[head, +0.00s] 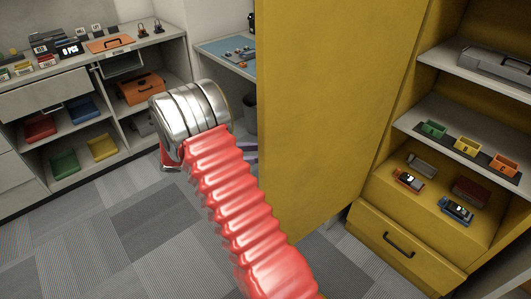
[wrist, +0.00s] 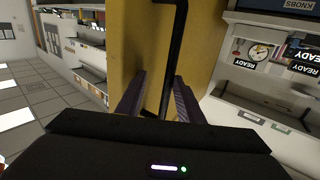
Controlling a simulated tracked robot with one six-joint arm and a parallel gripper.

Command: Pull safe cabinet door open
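The yellow safe cabinet door (head: 320,100) stands swung open in the head view, with the yellow cabinet (head: 430,190) and its shelves exposed on the right. In the wrist view, the yellow door (wrist: 130,50) is ahead, with a long black handle (wrist: 177,45) running up it. My gripper (wrist: 160,77) has its two fingers apart, one on each side of the handle. The handle is close to the right finger, with a gap at the left finger. I cannot tell whether the right finger touches it.
Inside the cabinet are small coloured bins (head: 467,144), radios (head: 457,209) and a grey case (head: 495,62). A closed drawer (head: 400,245) is below. A grey shelf unit (head: 95,85) and a blue-topped desk (head: 228,50) stand at the back. Carpet floor (head: 120,235) is clear at left.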

